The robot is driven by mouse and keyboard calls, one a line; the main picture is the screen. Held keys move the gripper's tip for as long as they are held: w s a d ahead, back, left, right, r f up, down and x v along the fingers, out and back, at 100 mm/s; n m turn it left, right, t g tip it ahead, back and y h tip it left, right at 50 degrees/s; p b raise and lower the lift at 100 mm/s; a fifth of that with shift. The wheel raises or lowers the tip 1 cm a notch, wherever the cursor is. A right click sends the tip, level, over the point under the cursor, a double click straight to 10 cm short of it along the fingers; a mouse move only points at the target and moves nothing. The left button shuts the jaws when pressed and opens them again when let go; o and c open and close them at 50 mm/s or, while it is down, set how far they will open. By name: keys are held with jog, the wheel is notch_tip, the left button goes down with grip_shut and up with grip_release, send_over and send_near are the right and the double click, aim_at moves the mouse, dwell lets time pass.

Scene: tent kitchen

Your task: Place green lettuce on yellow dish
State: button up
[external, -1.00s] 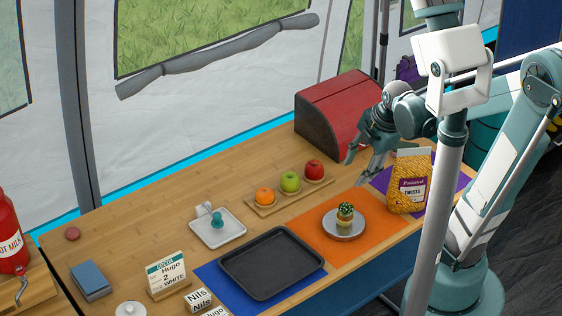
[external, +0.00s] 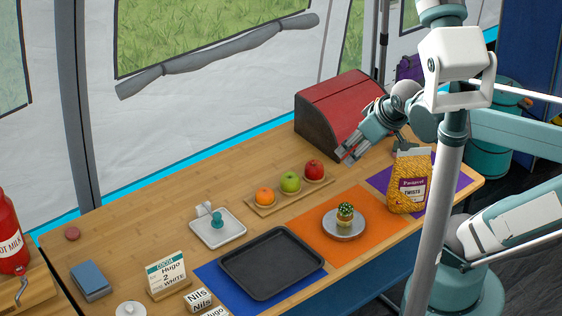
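I cannot make out any green lettuce or yellow dish in the external view. My gripper (external: 346,154) is in front of the red-lidded box, above the table and behind the pasta bag. Its fingers point down and to the left. They are small and seen at an angle, so I cannot tell whether they are open or shut, and I see nothing clearly held. A small green cactus-like item (external: 345,211) in a tan pot stands on a grey round plate (external: 343,230) on the orange mat (external: 376,240).
The pasta bag (external: 408,182) stands on the purple mat (external: 447,185). A red-lidded box (external: 333,105) stands behind my gripper. Fruit lies on a wooden board (external: 262,209). A black tray (external: 272,264) lies on the blue mat (external: 217,280). The table's back left is mostly clear.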

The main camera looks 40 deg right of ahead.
jog(key=shift+s+a+r+m+t, duration=0.15)
jog(key=shift+r+m, duration=0.2)
jog(key=shift+m, duration=0.2)
jog(key=shift+s+a+r+m+t, duration=0.15)
jog(key=shift+r+m, duration=0.2)
jog(key=shift+m, duration=0.2)
jog(key=shift+f, duration=0.1)
